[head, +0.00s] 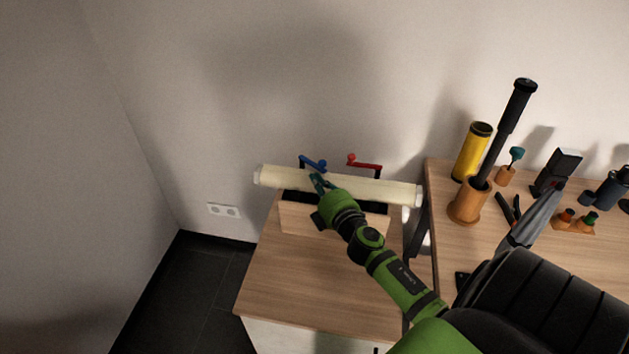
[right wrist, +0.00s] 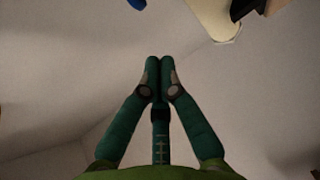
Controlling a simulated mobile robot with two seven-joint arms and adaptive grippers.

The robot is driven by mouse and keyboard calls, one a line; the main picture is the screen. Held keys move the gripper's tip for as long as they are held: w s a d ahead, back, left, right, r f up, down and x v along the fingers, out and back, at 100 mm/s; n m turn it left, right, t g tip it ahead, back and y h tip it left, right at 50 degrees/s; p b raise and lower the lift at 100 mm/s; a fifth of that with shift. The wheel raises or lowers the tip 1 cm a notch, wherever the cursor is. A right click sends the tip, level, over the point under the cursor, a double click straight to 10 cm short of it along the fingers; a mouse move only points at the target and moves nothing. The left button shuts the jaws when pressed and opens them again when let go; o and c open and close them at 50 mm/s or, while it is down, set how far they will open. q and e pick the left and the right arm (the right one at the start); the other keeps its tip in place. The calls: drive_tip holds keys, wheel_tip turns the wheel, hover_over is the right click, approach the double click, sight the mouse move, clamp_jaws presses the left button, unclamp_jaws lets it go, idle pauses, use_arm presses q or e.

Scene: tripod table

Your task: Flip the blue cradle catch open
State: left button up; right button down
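There, a blue bit (right wrist: 137,3) shows at the top edge, apart from the fingertips. My left gripper is not in view.
A red catch (head: 366,163) stands behind the roll to the right. The wooden cabinet top (head: 310,275) in front is clear. The right table holds a yellow cylinder (head: 471,152), an orange cup (head: 467,203) with a black pole (head: 505,130), and small tools.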

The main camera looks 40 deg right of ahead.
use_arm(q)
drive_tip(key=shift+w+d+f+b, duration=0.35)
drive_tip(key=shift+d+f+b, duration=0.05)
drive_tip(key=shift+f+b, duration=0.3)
use_arm(e)
drive_tip(key=s+d, duration=0.1)
drive_tip(key=s, duration=0.7)
drive_tip(key=shift+s+d, duration=0.15)
drive_tip(key=shift+d, duration=0.15)
use_arm(q)
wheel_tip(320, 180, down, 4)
drive_tip(key=b, duration=0.3)
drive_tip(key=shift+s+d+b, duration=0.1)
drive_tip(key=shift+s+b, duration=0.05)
drive_tip(key=shift+b, duration=0.25)
use_arm(e)
drive_tip(key=w+d+m+h, duration=0.1)
drive_tip(key=d+m, duration=0.3)
drive_tip(key=m, duration=1.2)
drive_tip(key=w+d+m+h, duration=0.1)
drive_tip(key=d+m, duration=0.3)
drive_tip(key=m, duration=1.2)
drive_tip(key=shift+w+f+m+t+h, duration=0.25)
drive_tip(key=shift+f+m+t+h, duration=0.05)
drive_tip(key=shift+m+t, duration=0.1)
drive_tip(key=shift+w, duration=0.1)
